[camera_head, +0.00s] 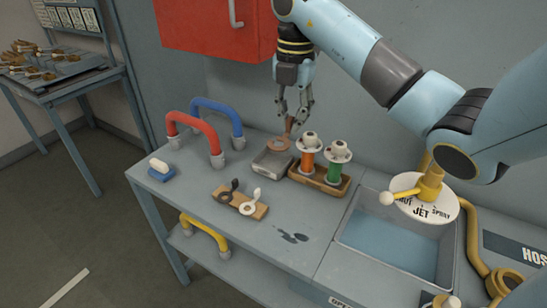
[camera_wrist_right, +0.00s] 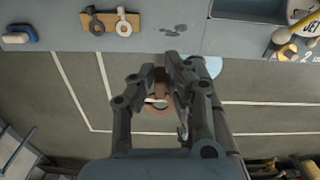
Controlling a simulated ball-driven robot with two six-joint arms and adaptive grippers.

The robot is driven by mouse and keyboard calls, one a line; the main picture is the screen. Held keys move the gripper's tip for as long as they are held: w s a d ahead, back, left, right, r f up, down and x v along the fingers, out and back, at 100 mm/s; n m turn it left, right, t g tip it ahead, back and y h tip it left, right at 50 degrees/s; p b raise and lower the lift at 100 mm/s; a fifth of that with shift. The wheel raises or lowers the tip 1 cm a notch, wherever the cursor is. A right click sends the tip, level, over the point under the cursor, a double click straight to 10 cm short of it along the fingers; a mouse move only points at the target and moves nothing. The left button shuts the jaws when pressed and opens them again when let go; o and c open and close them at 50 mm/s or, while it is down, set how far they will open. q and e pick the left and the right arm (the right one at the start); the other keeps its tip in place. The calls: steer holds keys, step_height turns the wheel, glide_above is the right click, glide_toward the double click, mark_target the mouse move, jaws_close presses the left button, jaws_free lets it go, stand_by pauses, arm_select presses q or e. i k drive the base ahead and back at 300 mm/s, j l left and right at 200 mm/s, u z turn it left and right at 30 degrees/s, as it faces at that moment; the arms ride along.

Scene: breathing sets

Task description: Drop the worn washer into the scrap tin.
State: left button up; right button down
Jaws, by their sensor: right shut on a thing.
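My right gripper (camera_head: 295,112) points down above the bench and is shut on the tab of a brown, ring-shaped washer (camera_head: 279,143). The washer also shows between the fingers in the right wrist view (camera_wrist_right: 160,110). A shallow grey metal tin (camera_head: 268,173) stands on the bench below it. In the head view the ring overlaps the tin's back right part, and I see no clear contact. The tin is not visible in the right wrist view. A dark washer (camera_head: 224,196) and a white washer (camera_head: 248,207) with tabs sit on a wooden block (camera_head: 239,202). My left gripper is not in view.
A wooden rack (camera_head: 318,181) with orange and green spools stands right of the tin. Red (camera_head: 194,128) and blue (camera_head: 218,106) hoops rise at the left, near a blue brush (camera_head: 162,173). A sink (camera_head: 390,262) is at right. The front bench middle is clear apart from dark stains.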

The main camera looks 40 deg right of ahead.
mark_target(277, 166)
steer(key=i+l, duration=0.65)
steer(key=l, duration=0.2)
